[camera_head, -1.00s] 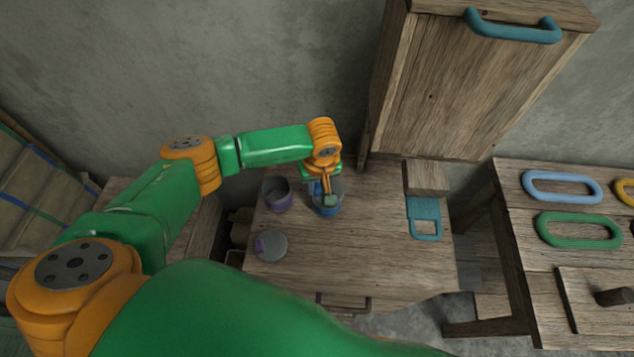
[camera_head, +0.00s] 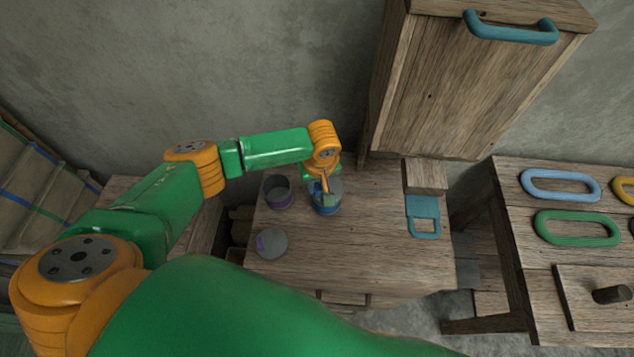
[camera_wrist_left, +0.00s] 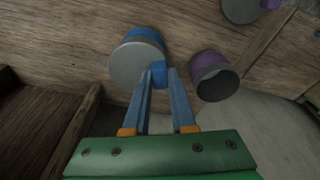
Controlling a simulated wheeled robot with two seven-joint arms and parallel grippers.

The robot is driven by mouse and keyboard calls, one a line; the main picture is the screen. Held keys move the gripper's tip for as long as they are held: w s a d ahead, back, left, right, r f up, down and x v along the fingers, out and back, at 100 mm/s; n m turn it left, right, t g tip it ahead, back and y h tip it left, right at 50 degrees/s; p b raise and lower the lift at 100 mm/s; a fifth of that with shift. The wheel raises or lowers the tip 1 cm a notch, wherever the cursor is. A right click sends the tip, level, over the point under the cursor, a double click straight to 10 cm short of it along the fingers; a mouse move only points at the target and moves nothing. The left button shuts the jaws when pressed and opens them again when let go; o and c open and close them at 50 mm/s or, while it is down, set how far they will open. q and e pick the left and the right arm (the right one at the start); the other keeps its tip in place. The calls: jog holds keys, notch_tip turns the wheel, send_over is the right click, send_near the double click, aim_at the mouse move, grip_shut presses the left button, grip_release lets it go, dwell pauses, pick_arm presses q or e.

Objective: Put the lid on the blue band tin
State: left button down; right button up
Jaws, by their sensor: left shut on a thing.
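The blue band tin (camera_head: 327,211) stands near the back of the small wooden table. Its blue band also shows in the left wrist view (camera_wrist_left: 146,35). A grey lid (camera_wrist_left: 130,66) with a blue knob (camera_wrist_left: 160,72) is at the tin's mouth and covers it in the wrist view. I cannot tell whether it sits fully down. My left gripper (camera_head: 326,192) reaches down over the tin. In the wrist view its fingers (camera_wrist_left: 161,80) are shut on the lid's blue knob. My right gripper is not in view.
An open purple band tin (camera_head: 278,191) stands just left of the blue one. A grey lid with a purple knob (camera_head: 272,243) lies in front. A teal-handled piece (camera_head: 424,217) and a wooden block (camera_head: 425,176) lie right. The table's front middle is clear.

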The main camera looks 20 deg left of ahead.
pick_arm(q)
jog(key=shift+f, duration=0.2)
jog(key=shift+c, duration=1.3)
grip_release()
notch_tip(320, 180, up, 5)
jog(key=p, duration=0.5)
jog(key=shift+f+p, duration=0.1)
jog(key=shift+p, duration=0.3)
jog(key=shift+r, duration=0.3)
jog(key=shift+r+p, duration=0.45)
jog(key=shift+r, duration=0.4)
